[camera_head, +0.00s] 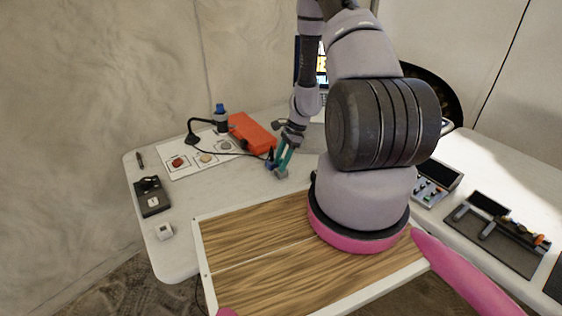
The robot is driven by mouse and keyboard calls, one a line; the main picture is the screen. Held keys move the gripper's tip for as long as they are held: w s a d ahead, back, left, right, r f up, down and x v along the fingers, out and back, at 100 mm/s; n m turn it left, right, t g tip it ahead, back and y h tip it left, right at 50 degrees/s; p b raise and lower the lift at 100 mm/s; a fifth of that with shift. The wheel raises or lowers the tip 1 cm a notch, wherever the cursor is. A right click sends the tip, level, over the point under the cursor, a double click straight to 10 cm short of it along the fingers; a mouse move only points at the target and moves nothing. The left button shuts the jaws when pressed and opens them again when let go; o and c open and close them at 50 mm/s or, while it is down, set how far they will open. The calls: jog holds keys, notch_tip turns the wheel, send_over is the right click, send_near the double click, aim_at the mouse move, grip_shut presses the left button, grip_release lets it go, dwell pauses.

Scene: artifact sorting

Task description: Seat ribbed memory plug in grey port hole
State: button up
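My gripper (276,166) has teal fingers and points down over the white table, left of my arm's large links. A small dark blue piece (270,159) shows at its left fingertip; I cannot tell whether it is held, or whether it is the ribbed memory plug. A small pale grey block (165,231) with a dark opening sits at the table's near left corner. It may be the grey port, but this is not certain. A black device (152,197) lies behind it near the left edge. No ribbed plug can be made out clearly.
A side table (530,186) with panels and tools is at right.

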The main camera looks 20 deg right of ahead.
jog(key=v, duration=1.2)
jog(key=a+r+n+t, duration=0.2)
jog(key=a+r+n, duration=0.15)
jog(key=r, duration=1.05)
jog(key=s+a+r+n+t+h, duration=0.1)
jog(key=s+a+r+n, duration=0.15)
jog(key=r, duration=0.45)
jog(key=s+a+r+n+t, duration=0.1)
jog(key=s+a+r+n, duration=0.15)
jog(key=r, duration=0.45)
jog(key=s+a+r+n+h, duration=0.1)
jog(key=s+a+r+n, duration=0.1)
jog(key=s+r, duration=0.3)
jog(key=s+a+r+n+t, duration=0.1)
jog(key=s+r+n+t, duration=0.2)
jog(key=s+r, duration=0.5)
jog(key=shift+s+a+h, duration=0.3)
jog(key=shift+s+a, duration=0.05)
jog(key=shift+s, duration=0.1)
